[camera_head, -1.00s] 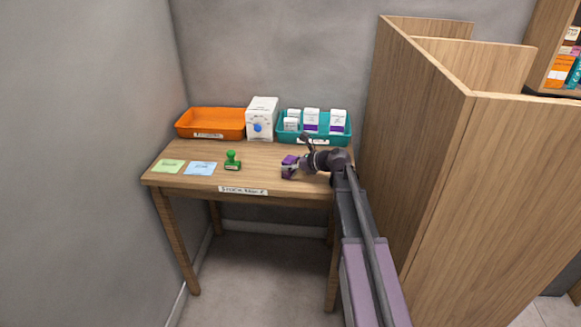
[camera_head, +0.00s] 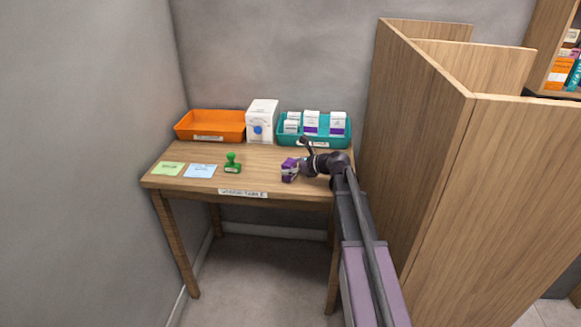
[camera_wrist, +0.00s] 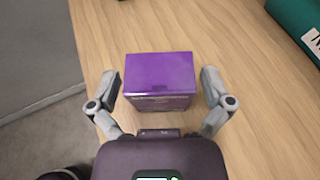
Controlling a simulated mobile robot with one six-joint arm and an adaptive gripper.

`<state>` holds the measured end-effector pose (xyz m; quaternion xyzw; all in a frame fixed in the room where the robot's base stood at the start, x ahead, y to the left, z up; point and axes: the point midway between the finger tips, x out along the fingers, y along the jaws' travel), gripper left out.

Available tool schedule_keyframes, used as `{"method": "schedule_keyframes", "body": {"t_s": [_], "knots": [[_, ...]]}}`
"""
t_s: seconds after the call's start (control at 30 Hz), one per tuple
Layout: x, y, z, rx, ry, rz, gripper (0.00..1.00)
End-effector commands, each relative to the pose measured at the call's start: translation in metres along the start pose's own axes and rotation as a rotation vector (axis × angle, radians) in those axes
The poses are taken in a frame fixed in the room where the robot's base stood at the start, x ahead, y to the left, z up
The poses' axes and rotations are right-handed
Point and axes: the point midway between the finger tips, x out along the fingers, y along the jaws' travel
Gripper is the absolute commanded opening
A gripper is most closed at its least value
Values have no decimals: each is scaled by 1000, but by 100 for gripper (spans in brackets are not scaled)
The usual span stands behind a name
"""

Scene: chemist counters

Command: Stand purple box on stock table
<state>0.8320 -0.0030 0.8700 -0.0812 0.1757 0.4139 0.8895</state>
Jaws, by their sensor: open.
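The purple box (camera_head: 289,171) stands on the stock table (camera_head: 262,158), near its front edge at the right. In the wrist view the box (camera_wrist: 160,75) shows its plain purple top and a darker printed side, and it looks upright. My gripper (camera_wrist: 160,84) is open, with one finger on each side of the box and a visible gap at both sides. In the head view my gripper (camera_head: 299,168) reaches in from the right, at the box. The box's underside is hidden.
A green stamp (camera_head: 232,163) and green and blue notes (camera_head: 200,170) lie to the left. An orange tray (camera_head: 210,125), a white box (camera_head: 262,121) and a teal bin (camera_head: 315,143) of cartons stand at the back. A wooden partition (camera_head: 420,150) is close on the right.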

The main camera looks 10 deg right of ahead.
Motion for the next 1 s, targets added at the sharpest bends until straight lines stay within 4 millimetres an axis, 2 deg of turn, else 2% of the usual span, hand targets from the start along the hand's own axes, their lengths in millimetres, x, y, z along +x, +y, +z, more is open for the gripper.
{"method": "schedule_keyframes", "body": {"t_s": [0.13,0.7,1.0], "knots": [[-2,0,4,0,0,0,100],[-69,0,4,1,0,-2,100],[-77,0,2,0,0,0,100]]}}
